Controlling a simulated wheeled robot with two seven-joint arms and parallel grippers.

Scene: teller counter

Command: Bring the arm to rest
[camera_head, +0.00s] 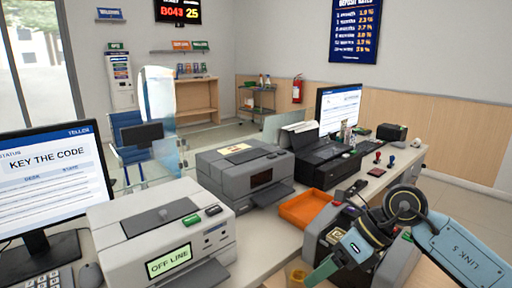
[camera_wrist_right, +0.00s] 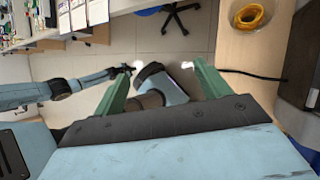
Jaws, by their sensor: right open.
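My right arm comes in from the lower right in the head view. Its gripper (camera_head: 340,262) is low over the near right part of the counter, beside a grey machine (camera_head: 313,240). In the right wrist view its two green fingers (camera_wrist_right: 160,66) stand wide apart. A dark and pale-blue part shows between and beyond them, and nothing is visibly gripped. Another pale-blue arm, seemingly my left, shows at the left of the wrist view; its end is small and partly behind a finger. The left arm does not show in the head view.
On the counter are a printer (camera_head: 160,232) reading OFF LINE, a second grey printer (camera_head: 243,172), an orange tray (camera_head: 304,208) and a monitor (camera_head: 52,172) reading KEY THE CODE. A yellow ring-shaped thing (camera_wrist_right: 249,14) lies at the wrist view's top right. Open floor (camera_wrist_right: 185,45) shows beyond the fingers.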

